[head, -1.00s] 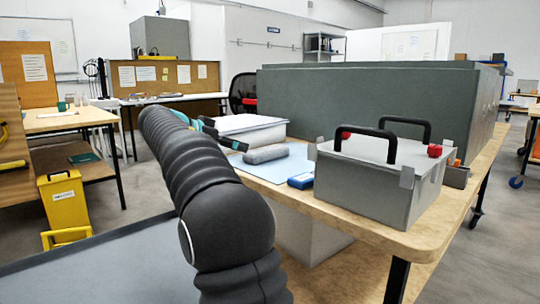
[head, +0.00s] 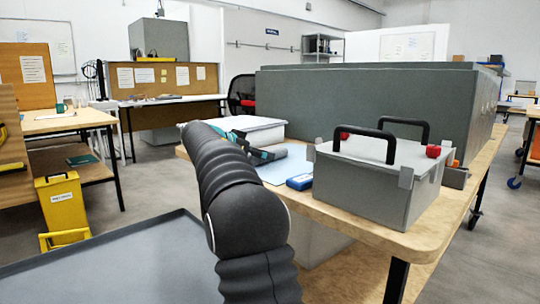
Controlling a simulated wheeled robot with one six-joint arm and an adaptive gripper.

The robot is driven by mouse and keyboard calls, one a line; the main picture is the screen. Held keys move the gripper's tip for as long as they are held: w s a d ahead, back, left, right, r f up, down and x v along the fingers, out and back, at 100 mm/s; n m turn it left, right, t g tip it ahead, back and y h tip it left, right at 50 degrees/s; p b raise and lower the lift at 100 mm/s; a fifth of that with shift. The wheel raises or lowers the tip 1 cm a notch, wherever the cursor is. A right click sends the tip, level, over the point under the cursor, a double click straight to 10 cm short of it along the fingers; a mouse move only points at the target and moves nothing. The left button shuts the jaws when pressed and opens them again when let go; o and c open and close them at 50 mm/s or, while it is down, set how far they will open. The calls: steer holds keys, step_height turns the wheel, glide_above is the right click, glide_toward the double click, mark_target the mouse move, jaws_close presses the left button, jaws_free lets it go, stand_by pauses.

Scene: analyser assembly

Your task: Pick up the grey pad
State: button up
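The grey pad is not clearly visible. In the head view my gripper (head: 274,154), dark with teal parts, covers the spot on the light blue mat (head: 272,173) where the pad showed before. My gripper is low over the mat, at the far end of my black ribbed arm. Its fingers are small and partly hidden by the arm. I cannot tell whether they are open or shut, or whether they touch the pad.
A blue device (head: 300,182) lies on the mat just right of my gripper. A grey case (head: 372,182) with black handles stands further right on the wooden table (head: 432,222). A white stack (head: 268,132) and a large grey enclosure (head: 380,98) stand behind.

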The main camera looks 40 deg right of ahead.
steer(key=shift+f, duration=0.1)
steer(key=c, duration=1.3)
steer(key=shift+c, duration=0.2)
